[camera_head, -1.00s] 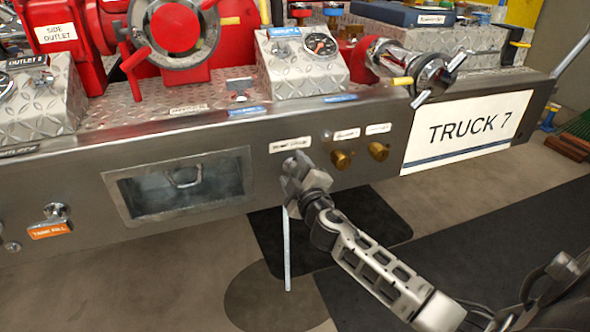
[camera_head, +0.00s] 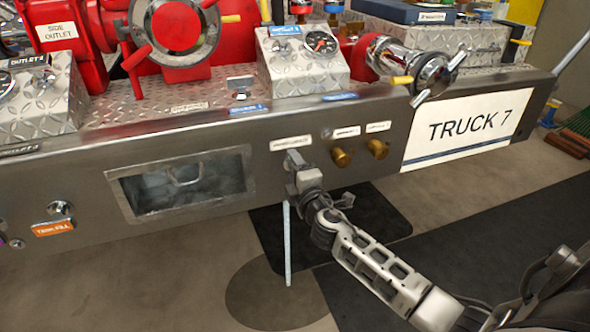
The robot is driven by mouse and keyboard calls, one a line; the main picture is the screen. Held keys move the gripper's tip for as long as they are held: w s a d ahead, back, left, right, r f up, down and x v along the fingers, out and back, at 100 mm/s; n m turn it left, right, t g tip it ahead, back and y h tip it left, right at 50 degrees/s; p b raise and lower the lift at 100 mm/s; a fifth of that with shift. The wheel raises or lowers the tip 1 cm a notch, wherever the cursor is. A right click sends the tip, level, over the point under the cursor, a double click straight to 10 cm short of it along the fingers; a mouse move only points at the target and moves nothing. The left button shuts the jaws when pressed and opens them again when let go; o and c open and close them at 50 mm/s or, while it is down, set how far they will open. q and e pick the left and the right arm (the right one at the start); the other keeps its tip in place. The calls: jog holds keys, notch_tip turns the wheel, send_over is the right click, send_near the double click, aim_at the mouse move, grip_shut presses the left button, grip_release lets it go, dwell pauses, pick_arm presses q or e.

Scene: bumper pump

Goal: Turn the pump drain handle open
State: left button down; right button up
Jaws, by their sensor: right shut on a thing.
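The pump drain handle (camera_head: 292,157) is a grey metal piece on the bumper's front face, just below a small white label (camera_head: 291,143) too blurred to read. My right gripper (camera_head: 299,168) is shut on this handle, and its fingers hide most of it. My right arm reaches up to it from the lower right. A thin pale vertical streak (camera_head: 288,245) hangs below the handle; I cannot tell whether it is water or a pipe. My left gripper is not in view.
Two brass knobs (camera_head: 341,157) sit right of the handle, close to my gripper. A recessed box (camera_head: 184,184) and the tank fill knob (camera_head: 61,208) lie to the left. The TRUCK 7 plate (camera_head: 467,130) is further right. The floor before the bumper is clear.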

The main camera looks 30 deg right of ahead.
dwell(0.3)
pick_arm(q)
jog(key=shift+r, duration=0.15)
pick_arm(e)
jog(key=o, duration=1)
jog(key=shift+s, duration=0.1)
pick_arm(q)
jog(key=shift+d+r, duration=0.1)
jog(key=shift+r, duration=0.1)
pick_arm(e)
jog(key=v, duration=1.6)
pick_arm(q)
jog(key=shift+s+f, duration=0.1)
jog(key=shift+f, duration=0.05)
